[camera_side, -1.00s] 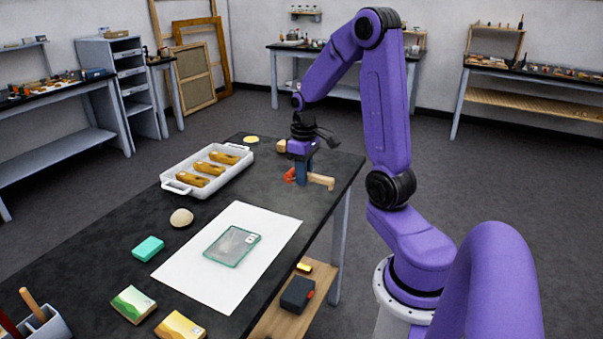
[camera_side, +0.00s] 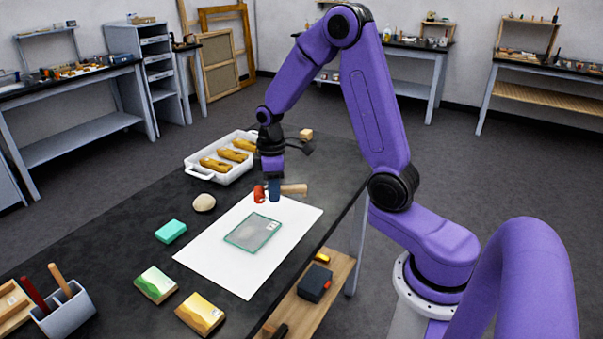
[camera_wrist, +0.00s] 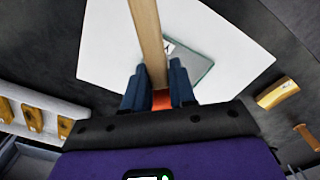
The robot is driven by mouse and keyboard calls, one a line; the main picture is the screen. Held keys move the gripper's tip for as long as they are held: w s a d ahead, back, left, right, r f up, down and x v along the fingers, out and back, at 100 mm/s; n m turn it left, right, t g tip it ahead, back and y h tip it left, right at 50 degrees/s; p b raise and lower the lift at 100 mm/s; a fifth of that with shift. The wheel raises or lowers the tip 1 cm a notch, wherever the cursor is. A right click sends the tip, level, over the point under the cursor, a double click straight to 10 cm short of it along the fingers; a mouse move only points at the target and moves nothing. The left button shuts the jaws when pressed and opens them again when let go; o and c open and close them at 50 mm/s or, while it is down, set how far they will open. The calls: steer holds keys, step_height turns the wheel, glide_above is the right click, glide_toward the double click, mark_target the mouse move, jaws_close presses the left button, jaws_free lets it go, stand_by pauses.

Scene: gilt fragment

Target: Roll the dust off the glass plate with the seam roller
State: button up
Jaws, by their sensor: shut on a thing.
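The seam roller (camera_side: 292,189) has a pale wooden handle and a red-orange part. My gripper (camera_side: 274,190) is shut on it and holds it above the far edge of the white sheet. In the wrist view the roller's handle (camera_wrist: 148,35) runs up the picture from between my gripper's blue fingers (camera_wrist: 158,88). The glass plate (camera_side: 252,232) lies flat on the white sheet, with a small label at its upper right corner. It also shows in the wrist view (camera_wrist: 198,52), partly hidden by the handle. The roller is apart from the plate. Dust is too fine to make out clearly.
The white sheet (camera_side: 215,265) lies on the dark table. A white tray (camera_side: 194,170) with gilt pieces stands behind left. A round pale lump (camera_side: 204,202), a green block (camera_side: 170,231), two boxes (camera_side: 156,284) (camera_side: 200,314) and a tool holder (camera_side: 66,313) stand left and front.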

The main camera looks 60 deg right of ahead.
mark_target(264, 196)
steer(key=a, duration=0.1)
steer(key=a+n, duration=0.1)
steer(key=w+a, duration=0.1)
steer(key=shift+f, duration=3.8)
steer(key=shift+a+f, duration=0.5)
steer(key=shift+f, duration=0.15)
jaws_close()
steer(key=shift+a, duration=3.25)
steer(key=shift+d, duration=3.95)
steer(key=shift+a+r, duration=0.15)
steer(key=shift+r, duration=4)
